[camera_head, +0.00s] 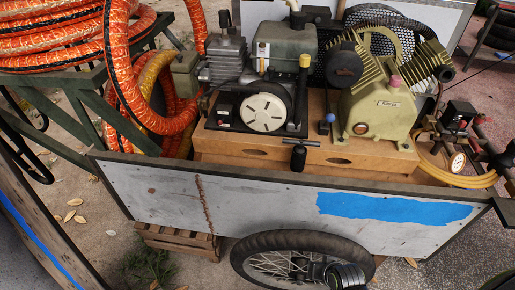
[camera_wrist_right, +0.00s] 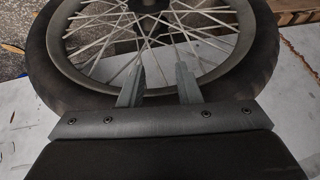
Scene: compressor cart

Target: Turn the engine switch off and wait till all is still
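The engine (camera_head: 265,75) sits on the left of the wooden deck of the cart, with a grey tank and a round pale recoil cover (camera_head: 262,112). A small black box (camera_head: 224,110) with a reddish spot is at its lower left. This may be the engine switch, but its position is too small to read. My right gripper (camera_wrist_right: 160,68) is open and empty in the right wrist view, its two fingers apart in front of the spoked wheel (camera_wrist_right: 225,50). It is low at the cart's side, far below the engine. My left gripper is not in view.
The pump (camera_head: 385,105) stands right of the engine. A black T-handle (camera_head: 298,157) is at the deck's front edge. The grey side panel (camera_head: 260,205) and tyre (camera_head: 250,262) front the cart. Orange hose (camera_head: 125,70) coils at left; a gauge (camera_head: 457,161) is at right.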

